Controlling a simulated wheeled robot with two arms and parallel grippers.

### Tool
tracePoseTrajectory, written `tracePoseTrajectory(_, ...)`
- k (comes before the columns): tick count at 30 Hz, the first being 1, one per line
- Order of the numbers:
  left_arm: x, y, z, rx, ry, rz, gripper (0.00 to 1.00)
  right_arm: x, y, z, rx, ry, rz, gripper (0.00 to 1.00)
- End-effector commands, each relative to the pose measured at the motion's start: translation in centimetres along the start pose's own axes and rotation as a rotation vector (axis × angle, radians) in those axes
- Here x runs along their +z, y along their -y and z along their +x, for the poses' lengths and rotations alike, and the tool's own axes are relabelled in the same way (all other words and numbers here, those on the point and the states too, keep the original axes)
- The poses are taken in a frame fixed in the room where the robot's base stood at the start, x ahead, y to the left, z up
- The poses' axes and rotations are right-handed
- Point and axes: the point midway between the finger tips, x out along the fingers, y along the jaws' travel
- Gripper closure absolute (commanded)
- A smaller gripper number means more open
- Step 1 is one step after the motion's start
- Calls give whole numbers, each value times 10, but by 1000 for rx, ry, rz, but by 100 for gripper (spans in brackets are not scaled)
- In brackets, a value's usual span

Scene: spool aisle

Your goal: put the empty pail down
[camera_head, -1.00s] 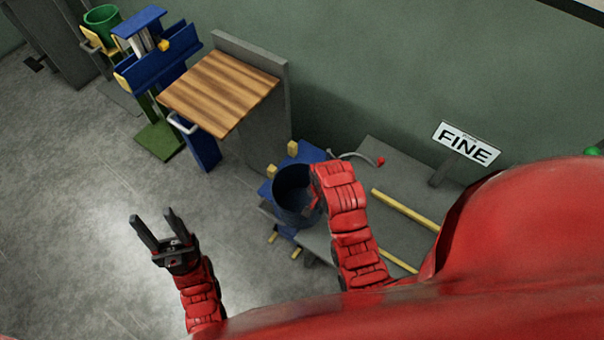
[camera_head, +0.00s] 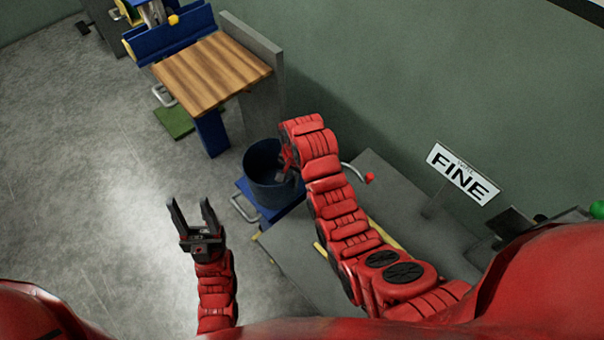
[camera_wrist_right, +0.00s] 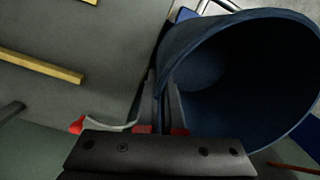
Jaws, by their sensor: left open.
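The dark blue pail (camera_head: 268,193) is in the middle of the head view, with its open mouth showing and nothing visible inside. In the right wrist view the pail (camera_wrist_right: 215,70) fills the upper right, its mouth tilted toward the camera. My right gripper (camera_wrist_right: 163,100) is shut on the pail's rim, with one finger on each side of the wall. In the head view this gripper (camera_head: 288,160) is partly hidden by its own wrist. My left gripper (camera_head: 193,215) is open and empty, over the floor to the left of the pail. I cannot tell whether the pail's bottom touches anything.
A blue base with a metal handle (camera_head: 243,208) shows beneath the pail. A wood-topped stand (camera_head: 210,72) is behind it. A grey bench (camera_head: 292,265) with yellow rails and a "FINE" sign (camera_head: 462,173) is at right. The floor at left is clear.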

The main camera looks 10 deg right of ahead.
Motion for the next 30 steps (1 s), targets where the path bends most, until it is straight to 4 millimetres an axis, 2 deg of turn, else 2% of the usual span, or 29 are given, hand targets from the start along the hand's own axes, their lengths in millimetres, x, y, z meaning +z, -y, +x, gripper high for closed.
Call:
tracePoseTrajectory(6,-2,0,11,0,-1,0,48,-34,7,-1,3,2,1,100)
tracePoseTrajectory(15,-2,1,14,0,-1,0,48,-68,14,3,3,2,1,100)
tracePoseTrajectory(23,-3,1,15,0,-1,0,48,-76,15,5,1,1,1,100)
tracePoseTrajectory(30,-3,1,19,0,-1,0,48,-76,14,19,3,3,1,100)
